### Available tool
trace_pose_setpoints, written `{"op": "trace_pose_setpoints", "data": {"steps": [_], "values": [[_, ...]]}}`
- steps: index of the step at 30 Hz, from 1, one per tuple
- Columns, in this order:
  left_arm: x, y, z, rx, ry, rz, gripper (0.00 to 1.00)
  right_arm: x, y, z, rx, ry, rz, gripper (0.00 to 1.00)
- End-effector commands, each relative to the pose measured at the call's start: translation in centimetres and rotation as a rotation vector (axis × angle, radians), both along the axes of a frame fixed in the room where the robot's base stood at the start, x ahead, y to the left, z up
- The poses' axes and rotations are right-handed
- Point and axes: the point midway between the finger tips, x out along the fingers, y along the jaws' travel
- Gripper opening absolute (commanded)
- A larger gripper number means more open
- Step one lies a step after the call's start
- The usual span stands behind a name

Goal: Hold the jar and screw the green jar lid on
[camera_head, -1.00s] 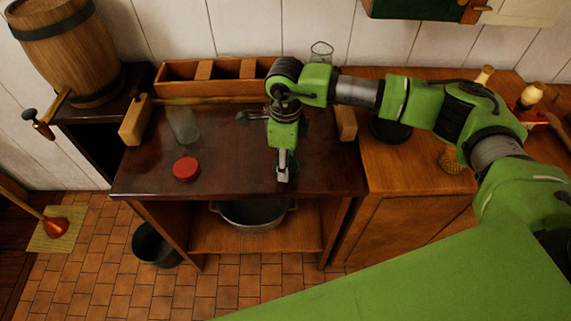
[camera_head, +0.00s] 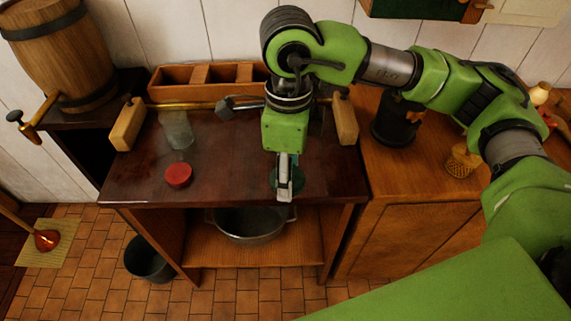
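A clear glass jar (camera_head: 177,130) stands on the dark wooden table, left of the middle, with no lid visible on it. A red lid (camera_head: 178,175) lies in front of it. My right gripper (camera_head: 285,190) points down over the front right part of the table. A dark green round thing, likely the green lid (camera_head: 273,180), shows partly behind its fingers. The fingers hide much of it, and I cannot tell whether they grip it or only stand over it. My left gripper is not in view.
Wooden blocks (camera_head: 127,124) (camera_head: 345,120) and a brass rail edge the table's back. A divided wooden box (camera_head: 180,82) stands behind. A barrel with a tap (camera_head: 52,60) is at the left.

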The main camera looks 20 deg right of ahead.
Motion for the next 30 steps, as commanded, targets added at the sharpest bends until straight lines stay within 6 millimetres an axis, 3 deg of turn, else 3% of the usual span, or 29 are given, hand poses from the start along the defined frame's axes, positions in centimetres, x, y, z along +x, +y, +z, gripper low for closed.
{"op": "trace_pose_setpoints", "data": {"steps": [3,9,23,26,30], "values": [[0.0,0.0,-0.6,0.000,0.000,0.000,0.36,-1.7,0.5,0.7,0.001,-0.003,0.004,0.36],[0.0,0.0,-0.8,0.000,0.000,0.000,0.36,-2.9,0.7,1.4,0.000,-0.001,0.000,0.36],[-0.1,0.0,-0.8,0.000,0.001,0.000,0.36,-3.1,0.7,1.4,0.000,0.000,0.013,0.36],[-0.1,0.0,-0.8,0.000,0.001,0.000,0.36,-3.0,0.4,1.1,-0.001,0.000,0.080,0.36],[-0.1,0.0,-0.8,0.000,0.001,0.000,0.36,-2.9,-0.4,0.3,-0.003,-0.001,0.298,0.36]]}}
